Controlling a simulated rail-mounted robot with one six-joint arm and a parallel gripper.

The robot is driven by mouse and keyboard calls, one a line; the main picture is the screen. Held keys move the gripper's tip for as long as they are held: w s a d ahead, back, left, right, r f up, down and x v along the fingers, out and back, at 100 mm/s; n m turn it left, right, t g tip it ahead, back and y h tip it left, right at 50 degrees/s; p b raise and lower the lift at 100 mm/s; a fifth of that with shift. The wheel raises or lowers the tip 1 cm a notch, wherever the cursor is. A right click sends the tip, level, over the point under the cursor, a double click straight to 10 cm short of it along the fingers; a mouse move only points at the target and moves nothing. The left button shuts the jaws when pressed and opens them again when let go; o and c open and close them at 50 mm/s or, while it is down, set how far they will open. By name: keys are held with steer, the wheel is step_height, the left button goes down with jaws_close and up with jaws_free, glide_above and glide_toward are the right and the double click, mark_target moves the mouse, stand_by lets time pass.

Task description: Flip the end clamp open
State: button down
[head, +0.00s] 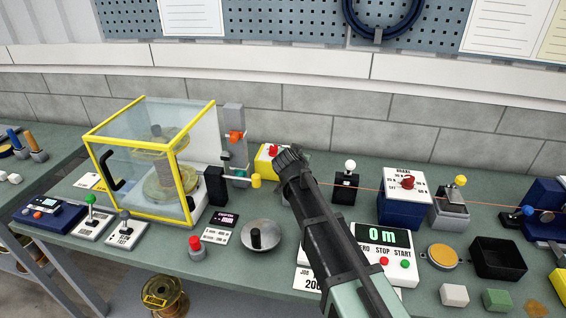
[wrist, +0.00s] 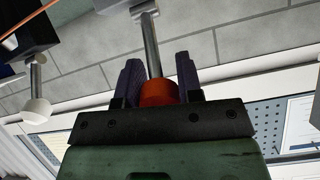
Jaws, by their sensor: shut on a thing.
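My gripper (head: 287,158) is over the back middle of the bench in the head view. In the wrist view my gripper (wrist: 159,82) is shut on a red-orange knob (wrist: 158,93), with one dark finger on each side of it. The knob sits at the end of a metal lever (wrist: 150,45), which runs up to a pale block (wrist: 128,4) at the top edge, only partly in frame. I take this lever to be the end clamp's. In the head view my gripper and arm hide most of this spot, so the lever's angle is unclear there.
A yellow block with a red top (head: 268,160) stands just left of my gripper. A white-knobbed lever unit (head: 346,182) stands to the right, with an orange line running past it. The glazed yellow-framed case (head: 150,160) is left; the 0 m counter (head: 385,240) is in front.

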stand_by(0.4)
steer(key=c, duration=0.8)
jaws_free()
steer(key=shift+s+r, duration=0.1)
steer(key=p+v, duration=0.5)
steer(key=v, duration=0.5)
steer(key=shift+s, duration=0.35)
